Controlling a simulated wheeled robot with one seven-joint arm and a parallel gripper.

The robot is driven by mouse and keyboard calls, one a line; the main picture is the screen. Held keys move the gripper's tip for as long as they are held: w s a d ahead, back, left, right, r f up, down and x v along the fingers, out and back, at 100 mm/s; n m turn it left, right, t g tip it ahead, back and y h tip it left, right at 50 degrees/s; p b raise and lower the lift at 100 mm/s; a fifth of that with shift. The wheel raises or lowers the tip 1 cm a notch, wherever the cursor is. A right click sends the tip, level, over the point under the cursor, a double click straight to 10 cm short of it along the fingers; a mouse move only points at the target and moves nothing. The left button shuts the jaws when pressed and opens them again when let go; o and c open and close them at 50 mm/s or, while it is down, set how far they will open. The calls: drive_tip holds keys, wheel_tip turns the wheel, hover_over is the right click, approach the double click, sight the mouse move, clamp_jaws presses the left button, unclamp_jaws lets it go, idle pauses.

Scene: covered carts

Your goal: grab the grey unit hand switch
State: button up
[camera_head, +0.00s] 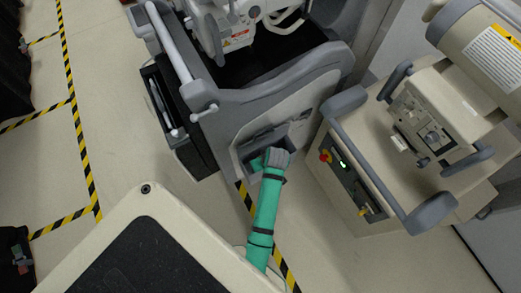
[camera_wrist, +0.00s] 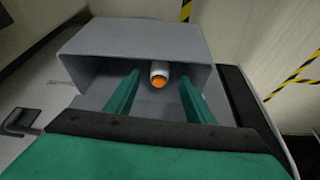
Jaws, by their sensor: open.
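The hand switch (camera_wrist: 159,70) shows in the wrist view as a short pale cylinder with an orange button end facing my camera. It sits inside a grey open-fronted pocket (camera_wrist: 105,38), near its back wall. My gripper (camera_wrist: 159,80) is open, with one green finger on each side of the switch and a gap on both sides. The fingers reach into the pocket. In the head view my gripper (camera_head: 268,157) is at the pocket on the side of the grey unit (camera_head: 265,100). The switch cannot be made out there.
A second beige unit (camera_head: 400,150) with a control panel and red knob stands close to the right of my arm. A black bin (camera_head: 175,120) hangs on the grey unit's left. Yellow-black floor tape (camera_head: 78,130) runs at left, where floor is clear.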

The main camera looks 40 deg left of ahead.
drive_tip(key=x, duration=0.6)
drive_tip(key=shift+a, duration=0.2)
drive_tip(key=shift+w, duration=0.1)
drive_tip(key=c, duration=1.2)
